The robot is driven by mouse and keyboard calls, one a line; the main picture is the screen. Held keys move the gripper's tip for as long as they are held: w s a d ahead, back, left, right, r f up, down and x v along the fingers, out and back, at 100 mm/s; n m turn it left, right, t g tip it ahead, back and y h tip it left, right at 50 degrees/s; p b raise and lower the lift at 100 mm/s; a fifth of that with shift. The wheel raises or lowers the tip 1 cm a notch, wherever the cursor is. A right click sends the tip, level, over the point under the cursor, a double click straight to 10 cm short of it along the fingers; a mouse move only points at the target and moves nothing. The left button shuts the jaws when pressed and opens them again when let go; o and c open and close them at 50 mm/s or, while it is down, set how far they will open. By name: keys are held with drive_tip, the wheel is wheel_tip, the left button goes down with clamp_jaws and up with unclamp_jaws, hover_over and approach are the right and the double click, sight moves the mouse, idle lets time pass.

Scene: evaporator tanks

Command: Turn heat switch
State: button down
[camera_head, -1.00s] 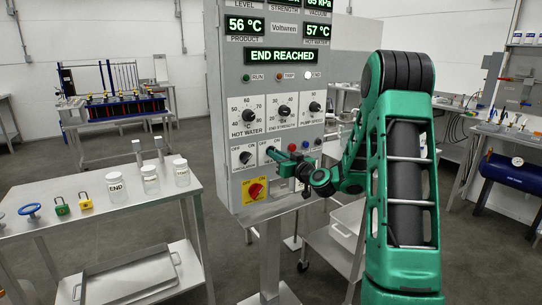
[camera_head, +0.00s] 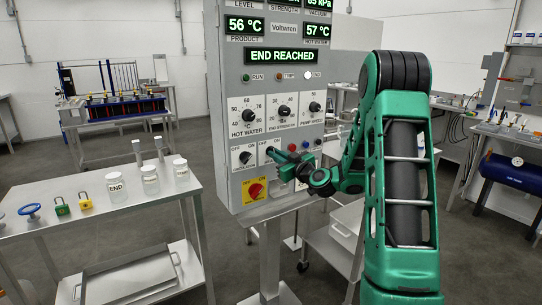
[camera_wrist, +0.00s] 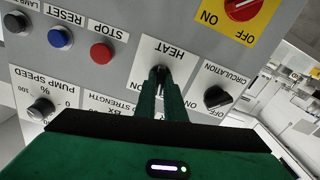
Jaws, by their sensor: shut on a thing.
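The heat switch plate (camera_wrist: 180,58) is on the lower part of the grey control panel (camera_head: 238,98). In the wrist view its knob is mostly hidden between the fingers of my gripper (camera_wrist: 161,72). My gripper is shut on the heat switch knob; it also shows at the panel in the head view (camera_head: 276,155). The fingers cover the knob, so its exact pointing direction cannot be told. The display reads "END REACHED" (camera_head: 281,56).
The circulation switch (camera_wrist: 217,97) sits right beside the heat switch. A red stop button (camera_wrist: 101,53), a blue reset button (camera_wrist: 61,37) and a red-yellow main switch (camera_head: 255,189) are close by. A table (camera_head: 100,222) with jars stands at the left.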

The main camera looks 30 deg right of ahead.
drive_tip(key=shift+d+f+n, duration=0.1)
drive_tip(key=shift+n, duration=0.3)
drive_tip(key=shift+n, duration=1)
drive_tip(key=shift+n, duration=1.7)
drive_tip(key=c, duration=1.8)
unclamp_jaws()
drive_tip(key=shift+o, duration=0.2)
